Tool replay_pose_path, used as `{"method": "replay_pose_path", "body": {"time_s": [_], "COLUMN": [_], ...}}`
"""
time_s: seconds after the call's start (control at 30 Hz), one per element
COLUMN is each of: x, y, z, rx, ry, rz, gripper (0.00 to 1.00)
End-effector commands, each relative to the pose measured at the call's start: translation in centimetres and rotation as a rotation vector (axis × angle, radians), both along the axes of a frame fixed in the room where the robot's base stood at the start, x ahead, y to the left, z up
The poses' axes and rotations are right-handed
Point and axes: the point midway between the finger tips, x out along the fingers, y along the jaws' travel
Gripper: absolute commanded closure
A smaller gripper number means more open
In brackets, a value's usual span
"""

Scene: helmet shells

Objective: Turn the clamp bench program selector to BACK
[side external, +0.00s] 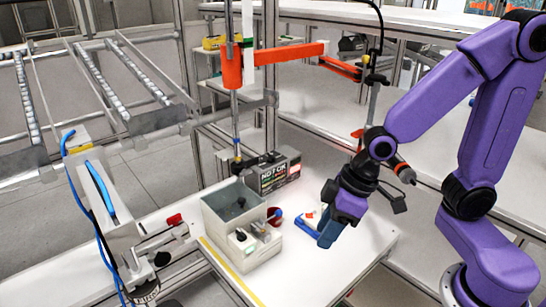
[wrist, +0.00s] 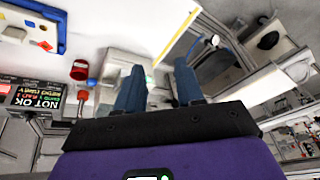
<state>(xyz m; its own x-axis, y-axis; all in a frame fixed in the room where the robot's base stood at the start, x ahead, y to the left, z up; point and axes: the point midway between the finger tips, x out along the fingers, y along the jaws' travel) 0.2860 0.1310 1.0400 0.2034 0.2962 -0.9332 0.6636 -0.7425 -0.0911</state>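The likely clamp bench control box is a beige-grey box (side external: 262,250) on the white table in the side view. Its sloped front carries a small dark-and-white control (side external: 240,236), a greenish lit part and a small knob or lever (side external: 262,229). Which one is the program selector, and its setting, are too small to read. My gripper (side external: 328,232) is to the right of the box, above the table and apart from it. In the wrist view, my gripper's blue fingers (wrist: 159,88) stand apart with nothing held between them. A pale box (wrist: 117,65) shows behind the left finger.
An open grey bin (side external: 226,207) adjoins the box. A red cup (side external: 274,216) stands behind it, and a NOT OK sign (side external: 274,177) farther back. A blue-and-white tray (side external: 308,224) lies beside my gripper. An orange arm (side external: 285,54) hangs overhead. The table's front right is clear.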

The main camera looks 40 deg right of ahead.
Motion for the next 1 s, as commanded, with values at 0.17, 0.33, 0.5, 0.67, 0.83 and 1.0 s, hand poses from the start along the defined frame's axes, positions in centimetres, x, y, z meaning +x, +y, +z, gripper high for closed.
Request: {"method": "replay_pose_path", "body": {"time_s": [0.17,0.33,0.5,0.67,0.83,1.0], "x": [5.5,10.5,15.0,18.4,21.1,22.6], "y": [1.1,0.9,-0.4,-2.5,-5.6,-9.3], "z": [-1.0,-1.6,-2.0,-2.2,-2.3,-2.1], "rx": [0.084,0.145,0.182,0.193,0.181,0.143], "ry": [-0.083,-0.186,-0.302,-0.416,-0.552,-0.698], "rz": [-0.17,-0.334,-0.493,-0.633,-0.783,-0.922], "gripper": [0.63,0.63,0.63,0.63,0.63,0.63]}}
